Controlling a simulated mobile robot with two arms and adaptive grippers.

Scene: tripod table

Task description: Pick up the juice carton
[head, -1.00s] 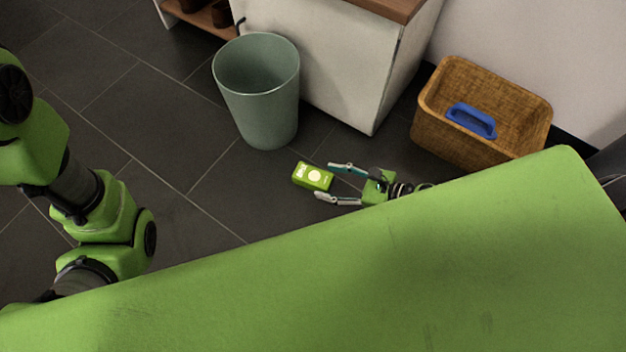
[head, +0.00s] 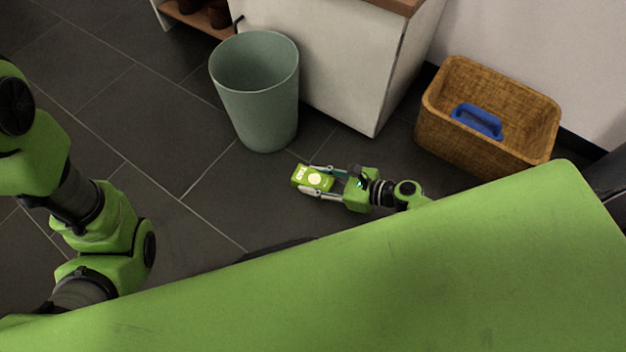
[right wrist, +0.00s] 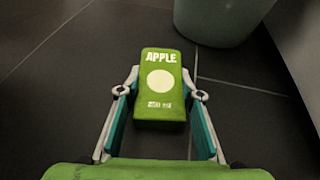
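The green juice carton (head: 314,179), with a white circle, is on the dark tiled floor. In the right wrist view the carton (right wrist: 160,88) shows the word APPLE at its far end. My right gripper (head: 306,179) is low by the floor with one finger along each side of the carton. In the right wrist view the right gripper (right wrist: 161,84) has its fingers spread, the tips close beside the carton; I cannot tell whether they touch it. My left arm shows at the left of the head view, but its gripper is out of view.
A grey-green bin (head: 257,95) stands just behind the carton, and also shows in the right wrist view (right wrist: 222,20). A white cabinet (head: 345,75) is behind it. A wicker basket (head: 475,150) with a blue-handled item (head: 478,121) is at right. Floor left of the carton is clear.

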